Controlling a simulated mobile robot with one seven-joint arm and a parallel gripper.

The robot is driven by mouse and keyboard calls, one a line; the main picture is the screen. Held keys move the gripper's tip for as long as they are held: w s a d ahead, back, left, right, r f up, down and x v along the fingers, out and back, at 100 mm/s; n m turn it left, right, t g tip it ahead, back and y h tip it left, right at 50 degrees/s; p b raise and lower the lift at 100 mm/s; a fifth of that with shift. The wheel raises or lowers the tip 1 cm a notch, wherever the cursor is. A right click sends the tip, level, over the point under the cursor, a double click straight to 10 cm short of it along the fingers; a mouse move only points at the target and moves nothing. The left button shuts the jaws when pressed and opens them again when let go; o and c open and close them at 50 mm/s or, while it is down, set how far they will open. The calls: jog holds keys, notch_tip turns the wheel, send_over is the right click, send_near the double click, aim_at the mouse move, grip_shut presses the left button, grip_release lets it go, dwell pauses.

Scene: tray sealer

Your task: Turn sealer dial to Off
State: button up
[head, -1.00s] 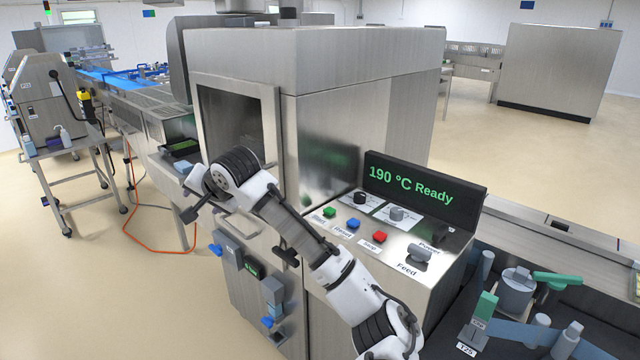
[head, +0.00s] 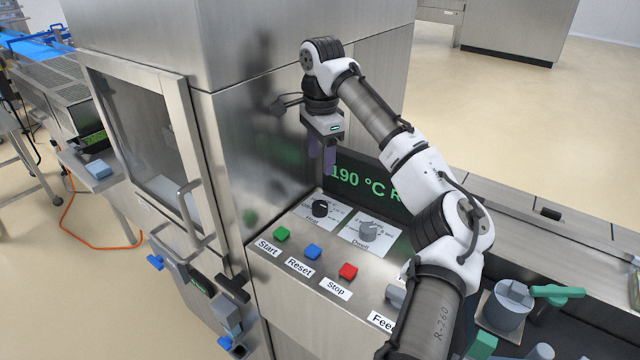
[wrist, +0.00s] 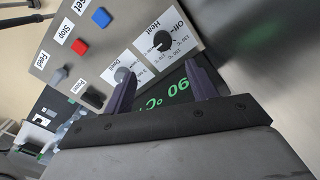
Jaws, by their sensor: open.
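The sealer (head: 300,50) is a large steel machine with a sloped control panel. Its black Heat dial (head: 320,208) sits on a white label at the panel's back left; in the wrist view the dial (wrist: 161,40) shows with "Off" and temperature marks around it. The grey Dwell dial (head: 368,229) is to its right. The display (head: 350,180) reads 190 °C, partly hidden by my arm. My gripper (head: 322,165) is open and empty, fingers pointing down, above and behind the Heat dial without touching it.
Green Start (head: 282,233), blue Reset (head: 313,251) and red Stop (head: 348,271) buttons line the panel front. The grey Feed knob (head: 396,296) is partly behind my arm. The machine's steel side wall stands close to my gripper.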

aim_at(320, 204)
jog(key=f, duration=0.9)
jog(key=f+p, duration=0.1)
jog(key=f, duration=0.3)
jog(key=shift+w+f, duration=0.3)
jog(key=shift+w, duration=0.05)
jog(key=shift+c, duration=0.3)
jog(key=c, duration=0.9)
